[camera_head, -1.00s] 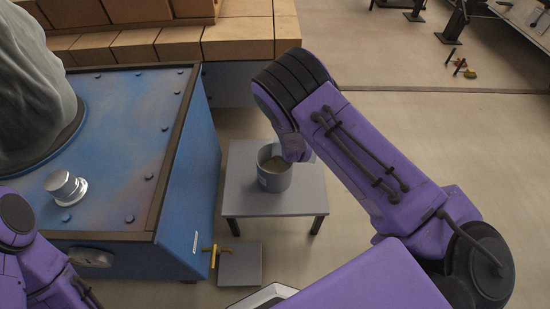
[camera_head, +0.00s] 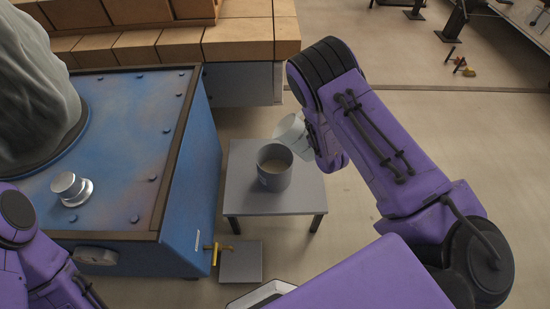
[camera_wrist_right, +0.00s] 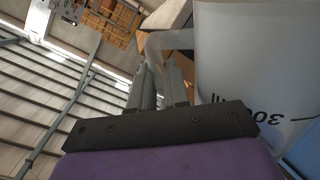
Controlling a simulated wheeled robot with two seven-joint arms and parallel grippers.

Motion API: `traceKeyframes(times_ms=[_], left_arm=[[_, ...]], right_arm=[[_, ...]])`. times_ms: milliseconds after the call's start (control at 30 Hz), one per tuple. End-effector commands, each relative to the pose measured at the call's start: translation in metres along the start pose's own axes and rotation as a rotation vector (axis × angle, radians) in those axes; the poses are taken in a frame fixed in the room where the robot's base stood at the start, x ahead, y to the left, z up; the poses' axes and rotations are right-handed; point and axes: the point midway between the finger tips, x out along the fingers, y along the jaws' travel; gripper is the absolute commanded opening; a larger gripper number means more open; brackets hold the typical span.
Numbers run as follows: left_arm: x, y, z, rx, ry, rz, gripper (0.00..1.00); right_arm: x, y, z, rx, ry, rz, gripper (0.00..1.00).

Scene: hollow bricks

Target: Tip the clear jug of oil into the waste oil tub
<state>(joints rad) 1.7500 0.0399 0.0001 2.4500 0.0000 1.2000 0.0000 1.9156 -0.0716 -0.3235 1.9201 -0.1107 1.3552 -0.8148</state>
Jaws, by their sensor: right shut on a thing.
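The clear jug (camera_head: 292,136) looks pale and translucent and is tilted, up and to the right of the tub in the head view. My right gripper (camera_wrist_right: 161,78) is shut on the jug's handle in the wrist view, where the jug's wall (camera_wrist_right: 250,65) shows a number marking upside down. I cannot tell whether oil is left in the jug. The waste oil tub (camera_head: 274,180) is a grey round container, upright on a small grey table, with a brownish content (camera_head: 274,164) visible inside. Of my left arm only links show; its gripper is out of view.
The small grey table (camera_head: 305,199) has free room around the tub. A blue machine cabinet (camera_head: 185,220) stands to its left, with a yellow-handled valve (camera_head: 214,250) low on its side. Stacked tan bricks (camera_head: 245,40) lie behind.

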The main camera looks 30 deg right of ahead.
Motion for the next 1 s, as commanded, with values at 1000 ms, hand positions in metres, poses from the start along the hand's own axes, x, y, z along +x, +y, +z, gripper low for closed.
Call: traceKeyframes(times_ms=[1000], left_arm=[[0.035, 0.003, 0.015, 0.0, 0.0, 0.0, 0.0]], right_arm=[[0.008, -0.015, 0.006, 0.514, 0.236, 0.004, 0.0]])
